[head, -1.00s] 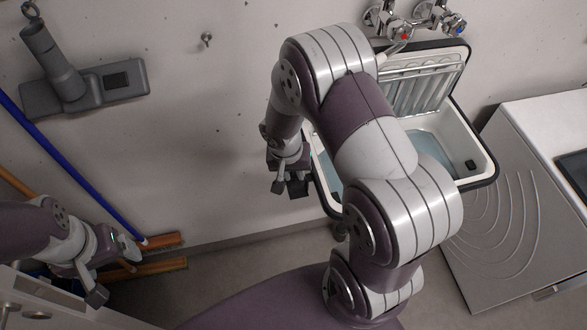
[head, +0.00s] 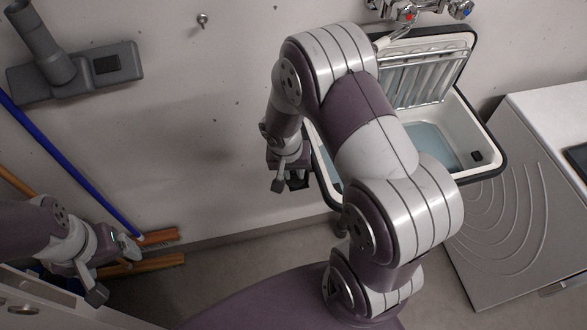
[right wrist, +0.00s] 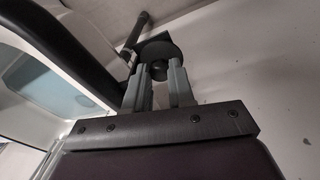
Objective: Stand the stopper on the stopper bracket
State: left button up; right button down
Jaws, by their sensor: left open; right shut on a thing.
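My right gripper (right wrist: 161,88) is shut on the stopper (right wrist: 162,52), a dark round disc at its fingertips in the right wrist view. A dark flat piece (right wrist: 182,36) shows just behind the stopper; I cannot tell whether it is the stopper bracket or whether they touch. In the head view my right gripper (head: 286,182) is beside the sink's left side, near the wall, with a dark piece partly hidden at its fingers. My left gripper (head: 115,268) is open and empty at the lower left, near the brooms.
The white sink (head: 478,135) with a black rim and water stands right of my right gripper, partly hidden by my arm. Taps (head: 412,12) are above it. A grey cabinet (head: 510,225) is at the right. Brooms (head: 160,237) lean at the left. A metal wall knob (head: 202,19) is at the top.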

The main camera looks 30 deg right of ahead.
jog(key=shift+s+f, duration=0.1)
jog(key=shift+f, duration=0.1)
jog(key=c, duration=0.9)
grip_release()
jog(key=shift+a, duration=0.1)
jog(key=shift+r, duration=0.1)
jog(key=shift+w+r, duration=0.2)
jog(key=shift+r, duration=0.1)
jog(key=r, duration=0.4)
jog(key=a+r, duration=0.1)
jog(key=r, duration=0.2)
jog(key=s+a+r, duration=0.1)
jog(key=r, duration=0.3)
jog(key=shift+a+r, duration=0.15)
jog(key=shift+r, duration=0.2)
